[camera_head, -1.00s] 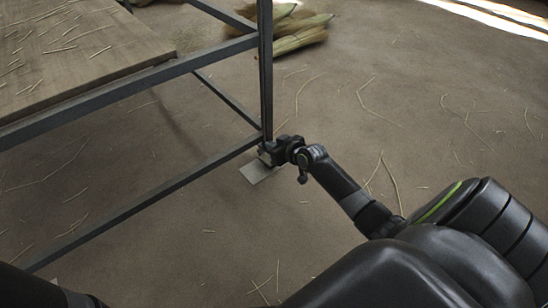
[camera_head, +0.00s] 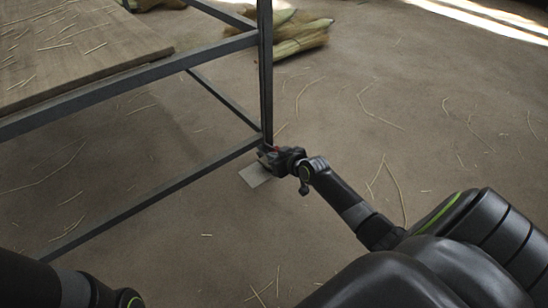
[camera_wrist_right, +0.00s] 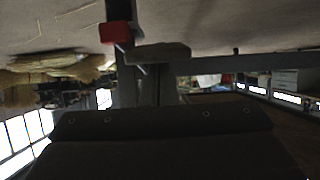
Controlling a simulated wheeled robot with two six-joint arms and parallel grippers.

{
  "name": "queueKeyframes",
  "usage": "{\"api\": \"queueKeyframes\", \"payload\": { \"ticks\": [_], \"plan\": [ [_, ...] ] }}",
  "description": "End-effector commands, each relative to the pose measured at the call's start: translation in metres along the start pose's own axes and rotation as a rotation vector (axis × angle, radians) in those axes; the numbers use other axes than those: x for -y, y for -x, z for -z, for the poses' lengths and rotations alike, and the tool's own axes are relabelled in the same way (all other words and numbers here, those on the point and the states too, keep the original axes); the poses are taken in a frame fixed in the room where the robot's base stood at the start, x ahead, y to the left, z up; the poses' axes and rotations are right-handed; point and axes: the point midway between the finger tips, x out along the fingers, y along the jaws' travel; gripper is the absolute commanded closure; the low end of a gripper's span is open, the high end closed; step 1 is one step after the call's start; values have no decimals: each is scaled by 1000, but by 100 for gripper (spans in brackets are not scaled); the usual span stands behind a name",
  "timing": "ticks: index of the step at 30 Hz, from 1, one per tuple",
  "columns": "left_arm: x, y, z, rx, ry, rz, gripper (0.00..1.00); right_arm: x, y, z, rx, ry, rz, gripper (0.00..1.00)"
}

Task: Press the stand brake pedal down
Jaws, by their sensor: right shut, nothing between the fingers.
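The stand is a dark metal frame (camera_head: 266,75) with a corner post reaching the floor. A pale flat plate (camera_head: 256,174) lies on the floor at the post's foot. My right gripper (camera_head: 267,156) is shut and empty, low at the foot of the post, and partly hides it. A small red part (camera_head: 277,149), perhaps the brake pedal, shows beside the post just above the gripper. In the right wrist view a red block (camera_wrist_right: 115,33) sits against the post, next to a grey flat piece. I cannot tell if the gripper touches it. My left gripper is out of view.
A wooden top (camera_head: 85,45) with loose straw rests on the frame at upper left. Bundles of broom straw (camera_head: 298,36) lie on the floor behind the post. The floor to the right is open, with scattered straws.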

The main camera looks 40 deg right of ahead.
Motion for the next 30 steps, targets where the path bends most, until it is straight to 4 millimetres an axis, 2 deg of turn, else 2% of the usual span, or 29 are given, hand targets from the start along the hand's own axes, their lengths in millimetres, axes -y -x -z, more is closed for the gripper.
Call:
{"api": "queueKeyframes", "payload": {
  "ticks": [20,30],
  "plan": [
    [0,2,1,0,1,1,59,0,0,-14,6,-1,0,100],
    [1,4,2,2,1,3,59,0,-1,-28,17,-5,1,100]
  ]
}}
